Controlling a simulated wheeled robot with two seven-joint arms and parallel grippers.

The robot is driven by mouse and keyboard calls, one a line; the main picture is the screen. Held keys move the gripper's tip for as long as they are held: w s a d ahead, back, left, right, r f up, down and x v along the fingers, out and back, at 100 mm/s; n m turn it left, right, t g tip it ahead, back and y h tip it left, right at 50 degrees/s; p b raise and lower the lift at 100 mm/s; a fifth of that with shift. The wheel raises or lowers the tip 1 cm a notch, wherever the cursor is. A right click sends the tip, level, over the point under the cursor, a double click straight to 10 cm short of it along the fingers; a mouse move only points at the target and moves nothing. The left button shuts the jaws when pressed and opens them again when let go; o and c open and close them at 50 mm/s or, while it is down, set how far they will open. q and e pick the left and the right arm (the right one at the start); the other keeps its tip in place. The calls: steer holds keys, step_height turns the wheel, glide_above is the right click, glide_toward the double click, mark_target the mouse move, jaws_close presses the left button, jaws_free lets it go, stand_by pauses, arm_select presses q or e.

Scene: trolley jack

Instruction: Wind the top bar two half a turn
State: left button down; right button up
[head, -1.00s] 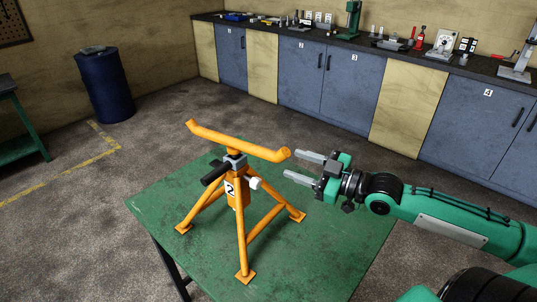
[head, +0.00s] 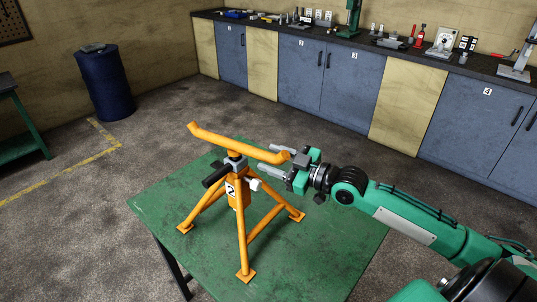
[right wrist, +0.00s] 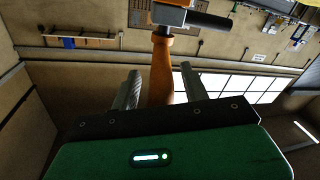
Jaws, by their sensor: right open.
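The stand is an orange tripod on a green table, with a grey collar (head: 235,163), a black handle (head: 215,175) and a white knob (head: 254,184). My right gripper (head: 269,160) is open at the bar's right end. In the right wrist view, the orange bar (right wrist: 161,75) stands between the two open fingers (right wrist: 160,68), with a gap visible on each side. My left gripper is not in view.
The green table (head: 330,230) has free room around the tripod's feet. A blue drum (head: 104,85) stands at the back left. A long workbench with blue cabinets (head: 300,72) and several tools runs along the back wall, well away from the stand.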

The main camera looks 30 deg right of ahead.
steer(key=shift+x, duration=0.85)
steer(key=shift+s, duration=0.1)
jaws_close()
